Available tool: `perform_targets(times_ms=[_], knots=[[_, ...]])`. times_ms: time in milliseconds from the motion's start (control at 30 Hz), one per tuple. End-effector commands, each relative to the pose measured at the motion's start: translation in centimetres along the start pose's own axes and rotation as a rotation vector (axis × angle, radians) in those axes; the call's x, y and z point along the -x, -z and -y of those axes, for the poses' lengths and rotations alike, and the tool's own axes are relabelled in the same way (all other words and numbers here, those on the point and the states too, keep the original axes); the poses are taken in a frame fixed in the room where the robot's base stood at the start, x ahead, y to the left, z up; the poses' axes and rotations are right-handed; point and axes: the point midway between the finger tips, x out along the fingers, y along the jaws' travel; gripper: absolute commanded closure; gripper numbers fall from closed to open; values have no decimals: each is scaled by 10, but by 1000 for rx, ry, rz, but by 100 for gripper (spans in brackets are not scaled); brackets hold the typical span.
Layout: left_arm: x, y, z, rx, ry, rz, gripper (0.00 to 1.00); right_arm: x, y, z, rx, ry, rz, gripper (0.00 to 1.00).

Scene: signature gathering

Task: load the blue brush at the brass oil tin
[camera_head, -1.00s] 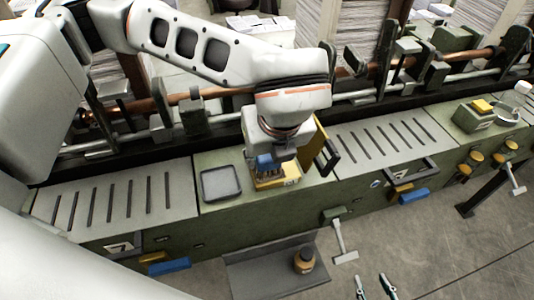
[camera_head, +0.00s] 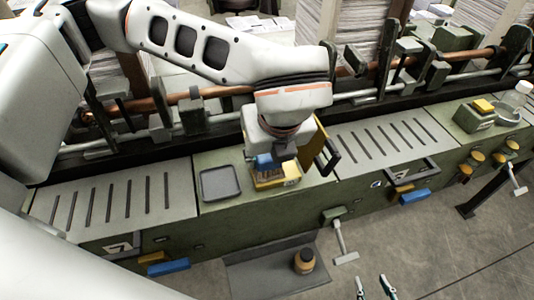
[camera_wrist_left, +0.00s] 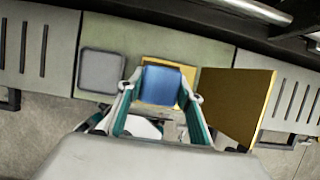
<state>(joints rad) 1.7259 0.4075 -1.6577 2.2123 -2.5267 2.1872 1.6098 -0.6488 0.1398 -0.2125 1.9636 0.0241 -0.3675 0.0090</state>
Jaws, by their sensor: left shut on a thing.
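My left gripper (camera_head: 272,160) is shut on the blue brush (camera_head: 264,161), which points bristles down. The brass oil tin (camera_head: 292,182) stands on the green machine top directly beneath, with its lid (camera_head: 323,153) swung open on the right. The bristles are at the tin's opening; whether they touch its contents I cannot tell. In the left wrist view, the blue brush (camera_wrist_left: 161,86) sits between the fingers and covers most of the tin. The raised brass lid (camera_wrist_left: 236,103) is to the right. My right gripper (camera_head: 374,288) is open and empty at the bottom edge, over the floor.
A shallow grey tray (camera_head: 221,197) lies just left of the tin. Slotted plates flank this spot, and copper and steel rods run behind it. A low grey shelf (camera_head: 255,278) holds an amber jar (camera_head: 304,261). A small yellow-topped box (camera_head: 480,113) stands at far right.

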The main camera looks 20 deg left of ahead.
Motion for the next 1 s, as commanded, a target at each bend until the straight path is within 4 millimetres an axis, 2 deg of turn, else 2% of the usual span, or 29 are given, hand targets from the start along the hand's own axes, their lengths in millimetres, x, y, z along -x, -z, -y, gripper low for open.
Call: perform_targets(times_ms=[1000], knots=[[-2, 2, -1, -3, -4, -3, 82, -3, -7, 1, -1, 1, 6, 60]])
